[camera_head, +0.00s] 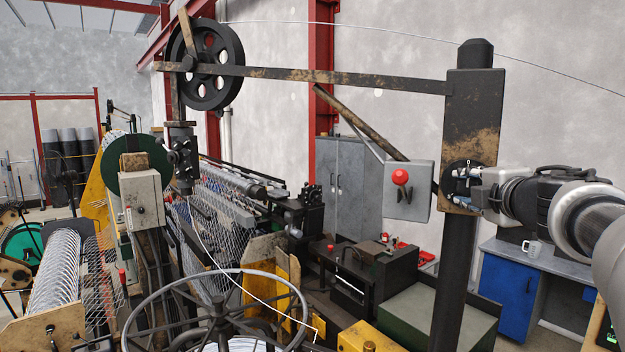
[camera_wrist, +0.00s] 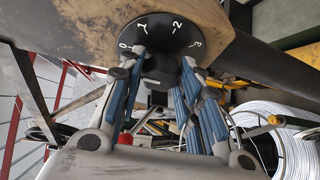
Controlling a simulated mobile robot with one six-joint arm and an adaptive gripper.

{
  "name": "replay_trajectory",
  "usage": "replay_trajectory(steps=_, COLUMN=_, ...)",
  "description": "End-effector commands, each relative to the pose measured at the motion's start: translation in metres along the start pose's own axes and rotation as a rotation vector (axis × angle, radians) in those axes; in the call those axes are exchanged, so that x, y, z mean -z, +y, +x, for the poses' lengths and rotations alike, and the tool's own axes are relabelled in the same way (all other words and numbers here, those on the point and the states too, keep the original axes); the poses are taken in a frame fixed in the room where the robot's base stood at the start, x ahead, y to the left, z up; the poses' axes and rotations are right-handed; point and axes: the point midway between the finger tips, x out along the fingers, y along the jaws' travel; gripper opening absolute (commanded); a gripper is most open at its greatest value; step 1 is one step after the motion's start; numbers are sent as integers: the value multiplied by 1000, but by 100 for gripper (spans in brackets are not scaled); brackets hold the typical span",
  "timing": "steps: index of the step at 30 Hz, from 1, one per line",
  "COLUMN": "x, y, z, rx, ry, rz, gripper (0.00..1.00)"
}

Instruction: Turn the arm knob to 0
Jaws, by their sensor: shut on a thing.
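The arm knob (camera_wrist: 160,70) is a dark block on a round black dial (camera_wrist: 162,36) marked 0, 1, 2 and 3 in white. In the wrist view the 0 is at the dial's left and the 3 at its right. My gripper (camera_wrist: 160,85) has its blue-grey fingers on both sides of the knob, shut on it. Which number the knob points to I cannot tell. In the head view my gripper (camera_head: 476,190) reaches from the right to the dial (camera_head: 455,178) on the rusty upright post (camera_head: 474,110); it hides much of the knob.
A grey box with a red button (camera_head: 400,176) hangs just left of the post. A long bar (camera_head: 330,76) runs left from the post to a black wheel (camera_head: 211,64). A wire spool (camera_head: 225,315) stands below. A blue desk (camera_head: 507,295) is behind my arm.

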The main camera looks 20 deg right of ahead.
Motion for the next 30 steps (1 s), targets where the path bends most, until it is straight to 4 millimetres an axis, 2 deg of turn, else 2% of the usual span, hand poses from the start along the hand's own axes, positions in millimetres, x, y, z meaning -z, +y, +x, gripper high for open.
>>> replay_trajectory(steps=16, x=0, y=1, z=0, rx=10, ry=-2, rz=-24, gripper=8)
replay_trajectory(steps=17, x=0, y=0, z=0, rx=10, ry=-2, rz=-24, gripper=33)
replay_trajectory(steps=25, x=0, y=0, z=0, rx=10, ry=-2, rz=-23, gripper=51)
replay_trajectory(steps=30, x=0, y=0, z=0, rx=10, ry=-2, rz=-23, gripper=52)
